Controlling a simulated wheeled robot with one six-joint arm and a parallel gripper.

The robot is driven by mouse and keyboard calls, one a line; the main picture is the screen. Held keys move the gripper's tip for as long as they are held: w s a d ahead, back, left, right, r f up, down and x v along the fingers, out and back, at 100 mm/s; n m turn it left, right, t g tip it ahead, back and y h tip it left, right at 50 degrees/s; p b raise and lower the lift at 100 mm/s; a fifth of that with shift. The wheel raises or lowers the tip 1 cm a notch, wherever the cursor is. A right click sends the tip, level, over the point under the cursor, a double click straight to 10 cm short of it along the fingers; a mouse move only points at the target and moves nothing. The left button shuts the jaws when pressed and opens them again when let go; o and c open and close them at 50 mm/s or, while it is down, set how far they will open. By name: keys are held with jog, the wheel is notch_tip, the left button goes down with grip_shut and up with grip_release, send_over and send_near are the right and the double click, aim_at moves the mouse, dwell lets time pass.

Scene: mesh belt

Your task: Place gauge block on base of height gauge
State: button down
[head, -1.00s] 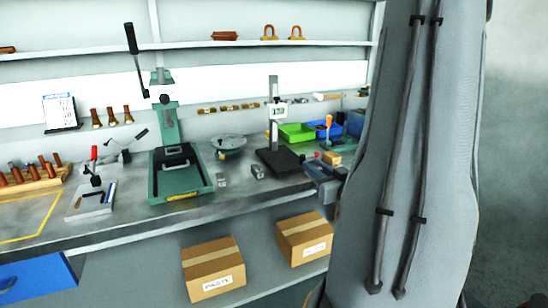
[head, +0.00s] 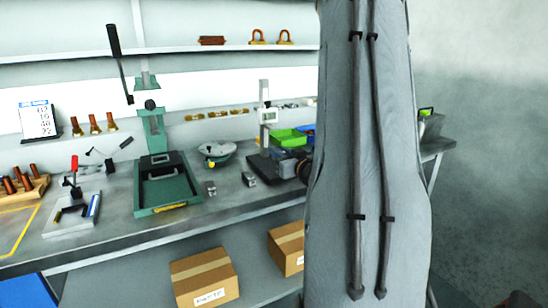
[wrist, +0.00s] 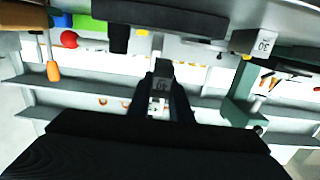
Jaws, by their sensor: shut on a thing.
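The height gauge (head: 264,118) stands upright on the bench in the head view, with a digital display on its column and a flat black base (head: 262,168). In the wrist view, which is upside down, a black slab that looks like this base (wrist: 160,14) crosses the top. My gripper (wrist: 161,92) is shut on a small grey gauge block (wrist: 162,84) with a dark marking, apart from the slab in the picture. A marked block (wrist: 262,42) shows at upper right there. Two small metal blocks, left (head: 211,188) and right (head: 249,179), rest left of the base. My arm hides the held block in the head view.
A green press (head: 168,185) stands left of the blocks, with a round metal dish (head: 217,152) behind them. A green bin (head: 288,138) is behind the gauge. Cardboard boxes (head: 204,278) lie on the lower shelf. Bench front near the blocks is clear.

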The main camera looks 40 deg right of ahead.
aim_at(274, 167)
jog(key=x, duration=0.4)
jog(key=shift+r, duration=0.1)
jog(key=shift+f+p, duration=0.5)
jog(key=shift+f, duration=1.2)
jog(key=shift+f, duration=0.15)
jog(key=c, duration=1.6)
grip_release()
jog(key=shift+a, duration=0.1)
jog(key=shift+s, duration=0.25)
jog(key=b+v, duration=0.1)
jog(key=v, duration=1)
jog(key=shift+s, duration=0.25)
